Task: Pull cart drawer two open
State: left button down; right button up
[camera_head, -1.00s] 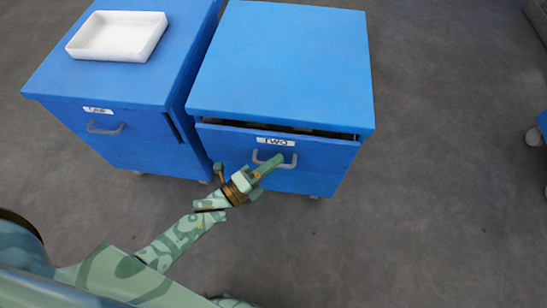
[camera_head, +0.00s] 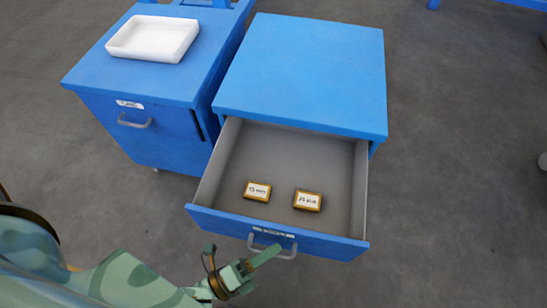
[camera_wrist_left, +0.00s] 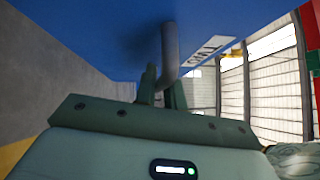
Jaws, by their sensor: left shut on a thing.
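The drawer of cart two (camera_head: 284,232) stands far out from its blue cart (camera_head: 303,75), and its grey inside shows. Two small yellow boxes with white labels, one box (camera_head: 257,191) to the left and one (camera_head: 307,201) to the right, lie on the drawer floor. The drawer's grey handle (camera_head: 272,248) is on its front below the label. My left gripper (camera_head: 264,256) is shut on this handle. In the left wrist view the handle (camera_wrist_left: 169,50) runs down between the fingers. My right gripper is not in view.
A second blue cart (camera_head: 150,85) stands close on the left, its drawer shut, with a white tray (camera_head: 152,39) on top. Blue furniture shows at the top right edge.

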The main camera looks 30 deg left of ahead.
pick_arm(q)
jog(key=shift+s+d+f, duration=0.1)
jog(key=shift+s+d, duration=0.05)
jog(key=shift+s, duration=0.65)
jog(key=c, duration=1.5)
grip_release()
